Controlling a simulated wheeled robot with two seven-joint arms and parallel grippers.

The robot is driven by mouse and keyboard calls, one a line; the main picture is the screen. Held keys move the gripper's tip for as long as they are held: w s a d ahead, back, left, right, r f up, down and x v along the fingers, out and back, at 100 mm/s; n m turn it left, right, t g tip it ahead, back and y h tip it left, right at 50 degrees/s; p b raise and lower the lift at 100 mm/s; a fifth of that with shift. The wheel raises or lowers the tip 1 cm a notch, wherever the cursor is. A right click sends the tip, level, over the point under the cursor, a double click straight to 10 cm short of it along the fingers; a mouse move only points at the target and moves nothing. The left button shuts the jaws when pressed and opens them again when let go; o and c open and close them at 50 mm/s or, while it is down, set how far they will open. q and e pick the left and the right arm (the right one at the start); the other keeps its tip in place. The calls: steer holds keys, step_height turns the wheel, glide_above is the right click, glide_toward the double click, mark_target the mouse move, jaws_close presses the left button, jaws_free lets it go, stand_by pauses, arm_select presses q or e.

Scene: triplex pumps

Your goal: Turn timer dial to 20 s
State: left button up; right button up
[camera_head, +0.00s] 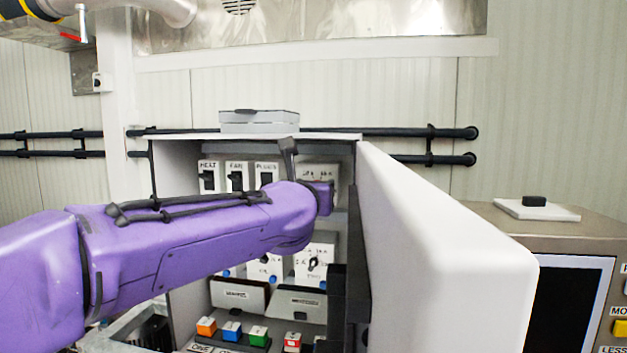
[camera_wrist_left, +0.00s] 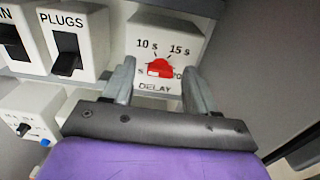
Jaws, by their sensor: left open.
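The timer dial is a red knob (camera_wrist_left: 161,68) on a white box marked DELAY. The marks 10 s and 15 s show above it, with partly hidden marks at lower left and lower right. A pale mark on the knob faces lower left; I cannot tell its exact setting. My left gripper (camera_wrist_left: 160,85) is open, with one finger to each side of the knob; contact is not clear. In the head view the timer box (camera_head: 318,171) shows behind my purple left arm, which hides the knob. My right gripper is in no view.
The cabinet's white door (camera_head: 430,240) stands open close to the right of my left arm. PLUGS (camera_wrist_left: 70,48) and neighbouring switches lie left of the timer. A selector box (camera_head: 315,262) and coloured buttons (camera_head: 258,336) are below. A control panel (camera_head: 570,300) stands right.

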arm_select(q)
steer(key=shift+w+f, duration=0.1)
steer(key=shift+w, duration=0.05)
steer(key=c, duration=1.1)
steer(key=shift+o, duration=0.2)
steer(key=shift+m, duration=0.5)
steer(key=shift+d+m+p, duration=0.1)
steer(key=shift+m+p, duration=0.95)
steer(key=shift+m, duration=1.85)
